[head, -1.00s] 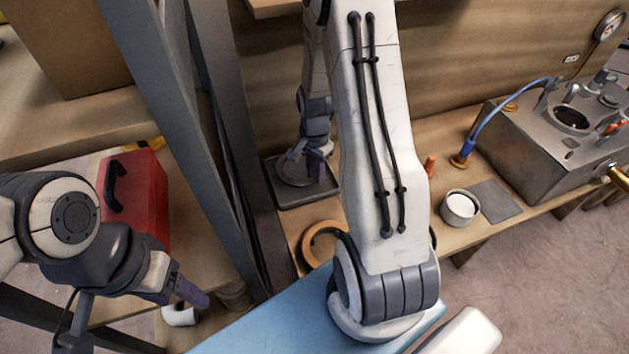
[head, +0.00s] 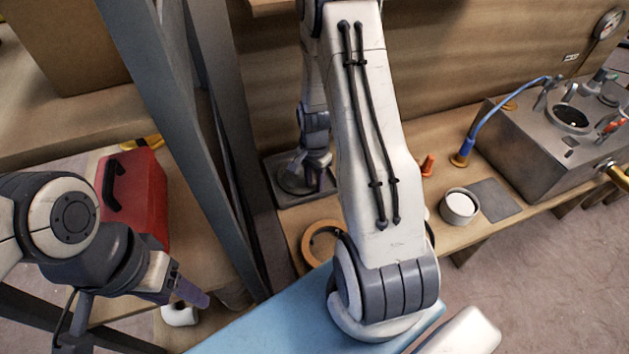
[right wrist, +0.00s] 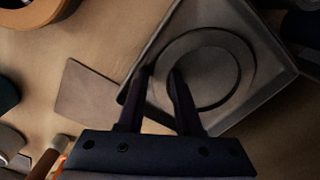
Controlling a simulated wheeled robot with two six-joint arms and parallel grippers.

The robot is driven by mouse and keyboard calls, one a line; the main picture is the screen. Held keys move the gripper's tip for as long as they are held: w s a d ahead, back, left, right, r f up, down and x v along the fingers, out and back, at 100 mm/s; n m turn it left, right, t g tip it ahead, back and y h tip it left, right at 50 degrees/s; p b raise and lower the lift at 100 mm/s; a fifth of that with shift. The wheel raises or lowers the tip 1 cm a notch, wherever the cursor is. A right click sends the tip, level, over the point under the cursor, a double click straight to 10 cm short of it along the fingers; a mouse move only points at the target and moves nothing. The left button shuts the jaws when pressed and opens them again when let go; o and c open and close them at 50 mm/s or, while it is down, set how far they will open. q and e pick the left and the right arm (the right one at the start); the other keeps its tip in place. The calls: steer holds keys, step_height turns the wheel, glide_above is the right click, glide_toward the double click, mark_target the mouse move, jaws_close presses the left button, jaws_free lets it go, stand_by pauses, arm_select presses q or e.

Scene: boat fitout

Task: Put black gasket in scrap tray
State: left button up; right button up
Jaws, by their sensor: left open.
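The black gasket (right wrist: 245,68) shows in the right wrist view as a dark ring lying over the floor of the square grey scrap tray (right wrist: 277,42). In the head view the tray (head: 310,199) sits at the back left of the bench, partly behind my arm. My right gripper (right wrist: 160,72) has its fingers apart, with the tips at the ring's left edge. In the head view it (head: 322,184) is low over the tray. Whether the tips touch the ring I cannot tell. My left gripper (head: 205,300) is open and empty at the lower left.
A tan tape roll (head: 318,245) lies in front of the tray. A grey mat (head: 495,200), a white-topped cup (head: 460,207) and a metal machine (head: 535,135) stand to the right.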

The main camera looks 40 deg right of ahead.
steer(key=shift+r, duration=0.3)
step_height(320, 180, up, 7)
steer(key=shift+r, duration=0.1)
stand_by(0.5)
